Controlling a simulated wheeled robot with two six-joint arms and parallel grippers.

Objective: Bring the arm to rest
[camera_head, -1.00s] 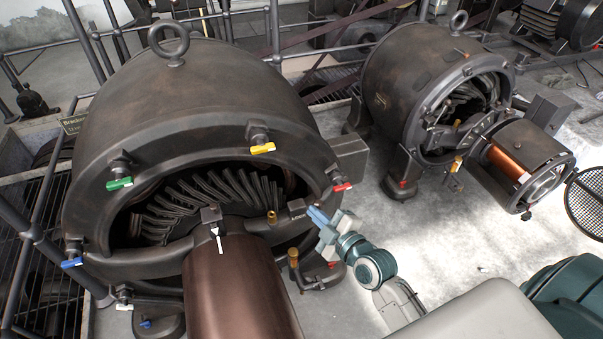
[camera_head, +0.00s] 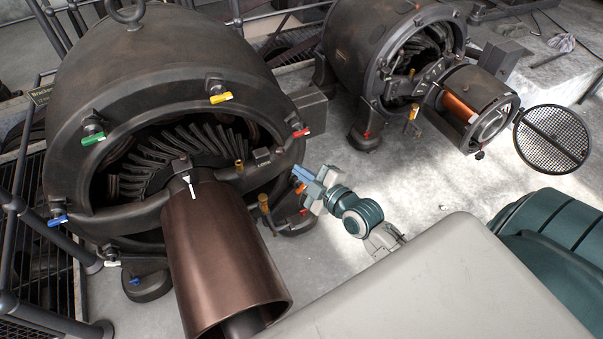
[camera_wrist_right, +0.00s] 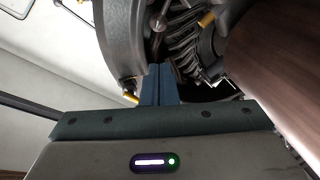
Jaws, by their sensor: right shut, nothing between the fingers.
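My right gripper (camera_head: 303,177) is shut and empty. In the head view it stands just right of the large dynamo (camera_head: 160,70), near the dynamo's lower right foot, with its blue fingers pointing up and left. In the right wrist view its two blue fingers (camera_wrist_right: 159,85) lie together, with the dynamo's dark ring and a yellow lever (camera_wrist_right: 131,98) beyond them. I cannot tell the exact gap between fingers and dynamo. My left gripper is not in view.
The large dynamo carries a red lever (camera_head: 301,132), a yellow one (camera_head: 221,98), a green one (camera_head: 93,138) and a brown drum (camera_head: 220,255). A smaller dynamo (camera_head: 375,50) stands behind. A round mesh disc (camera_head: 552,139) lies right.

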